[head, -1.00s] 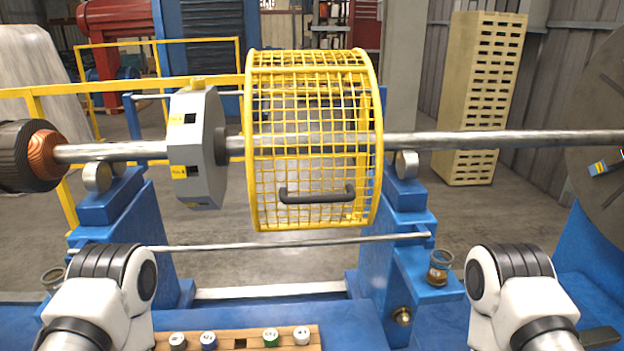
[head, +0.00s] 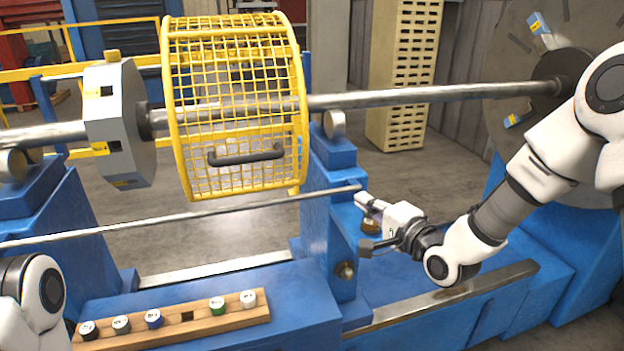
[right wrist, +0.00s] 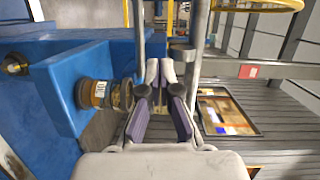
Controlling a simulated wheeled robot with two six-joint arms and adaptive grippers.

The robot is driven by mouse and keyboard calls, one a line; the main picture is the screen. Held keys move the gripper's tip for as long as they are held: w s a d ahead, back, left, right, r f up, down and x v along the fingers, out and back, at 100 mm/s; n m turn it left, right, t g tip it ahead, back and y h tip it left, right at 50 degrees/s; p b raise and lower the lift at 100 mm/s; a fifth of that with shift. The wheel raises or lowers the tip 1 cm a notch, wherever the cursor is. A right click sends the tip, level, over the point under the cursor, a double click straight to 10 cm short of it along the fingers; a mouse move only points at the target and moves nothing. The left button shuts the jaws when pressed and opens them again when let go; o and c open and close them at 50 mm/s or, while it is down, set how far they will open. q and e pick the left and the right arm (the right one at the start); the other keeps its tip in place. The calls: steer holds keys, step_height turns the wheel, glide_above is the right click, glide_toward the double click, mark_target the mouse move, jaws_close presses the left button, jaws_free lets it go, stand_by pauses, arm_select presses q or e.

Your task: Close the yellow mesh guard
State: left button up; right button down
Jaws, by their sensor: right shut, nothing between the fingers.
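The yellow mesh guard (head: 235,105) is a drum-shaped cage around the long horizontal shaft in the head view. Its black handle (head: 246,158) is on the front face, low down. A bit of the yellow guard's rim (right wrist: 262,5) shows at the top of the right wrist view. My right gripper (head: 362,201) is shut and empty, to the right of the guard and below it, near the right blue stand. Its fingers show close together in the right wrist view (right wrist: 160,75). My left gripper is out of view; only part of my left arm shows at lower left.
A thin metal rod (head: 200,217) runs across in front of the guard, its right end close to my right gripper. The right blue stand (head: 332,215) is beside the gripper. A wooden rack (head: 187,317) with several small capped pieces lies at the front. The grey block (head: 116,120) sits left of the guard.

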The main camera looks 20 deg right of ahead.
steer(key=p+x, duration=0.1)
steer(key=x, duration=0.3)
steer(key=r+p+x, duration=0.1)
steer(key=x, duration=0.3)
steer(key=r+p+x, duration=0.1)
steer(key=x, duration=0.3)
steer(key=shift+r+p, duration=0.1)
steer(key=shift+p, duration=0.3)
steer(key=a, duration=0.1)
steer(key=a+p, duration=0.1)
steer(key=a, duration=0.1)
steer(key=shift+s+a, duration=0.2)
steer(key=shift+s, duration=0.1)
steer(key=shift+s+a, duration=0.15)
steer(key=shift+a, duration=0.05)
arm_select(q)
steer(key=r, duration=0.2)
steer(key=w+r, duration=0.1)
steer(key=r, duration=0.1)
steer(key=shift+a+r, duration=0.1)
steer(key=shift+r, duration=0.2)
arm_select(e)
steer(key=shift+d+f, duration=0.15)
steer(key=shift+f, duration=0.1)
